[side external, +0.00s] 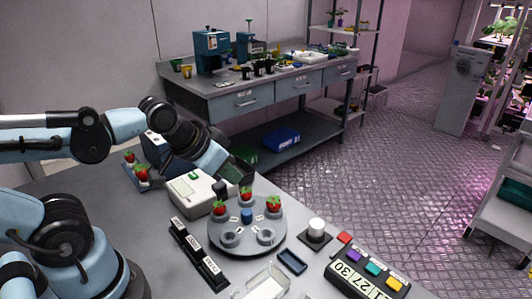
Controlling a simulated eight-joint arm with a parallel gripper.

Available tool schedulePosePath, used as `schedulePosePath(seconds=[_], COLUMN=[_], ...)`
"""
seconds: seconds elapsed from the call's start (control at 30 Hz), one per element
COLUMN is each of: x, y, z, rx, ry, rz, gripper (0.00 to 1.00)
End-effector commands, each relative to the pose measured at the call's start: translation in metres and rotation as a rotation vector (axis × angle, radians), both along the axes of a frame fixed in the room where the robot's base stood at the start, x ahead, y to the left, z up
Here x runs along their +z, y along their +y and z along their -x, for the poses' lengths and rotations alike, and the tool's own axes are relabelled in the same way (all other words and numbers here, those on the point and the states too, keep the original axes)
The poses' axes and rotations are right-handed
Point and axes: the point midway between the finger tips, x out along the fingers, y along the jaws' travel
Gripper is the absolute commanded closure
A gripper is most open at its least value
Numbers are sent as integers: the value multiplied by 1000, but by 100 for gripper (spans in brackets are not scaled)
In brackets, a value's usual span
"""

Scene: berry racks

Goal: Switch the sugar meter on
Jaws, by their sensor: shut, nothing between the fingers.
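A white box-shaped device with a small green patch on top (188,192) stands on the near table, left of the round plate; it looks like the sugar meter. Whether it is on cannot be read at this size. My gripper (221,187) points down and to the right, with its dark fingertips by the device's right end. The fingers are shut and empty. I cannot tell whether they touch the device. The gripper and wrist hide part of what stands behind it.
A round grey plate (244,240) with strawberries and cups stands right of the device. A black labelled rack (198,254) lies in front. A white cylinder (317,226) and a panel with coloured buttons (368,272) are at right. More strawberries (141,172) sit at left.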

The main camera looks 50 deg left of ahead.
Motion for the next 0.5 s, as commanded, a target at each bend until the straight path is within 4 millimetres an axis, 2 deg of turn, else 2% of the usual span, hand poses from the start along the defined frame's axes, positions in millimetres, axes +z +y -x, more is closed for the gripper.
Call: schedulePosePath(seconds=[0.33,0.5], x=[0,8], y=[-1,8], z=[0,-6], rx=[-7,-68], ry=[-3,31], rz=[-4,-64], gripper=[100,100])
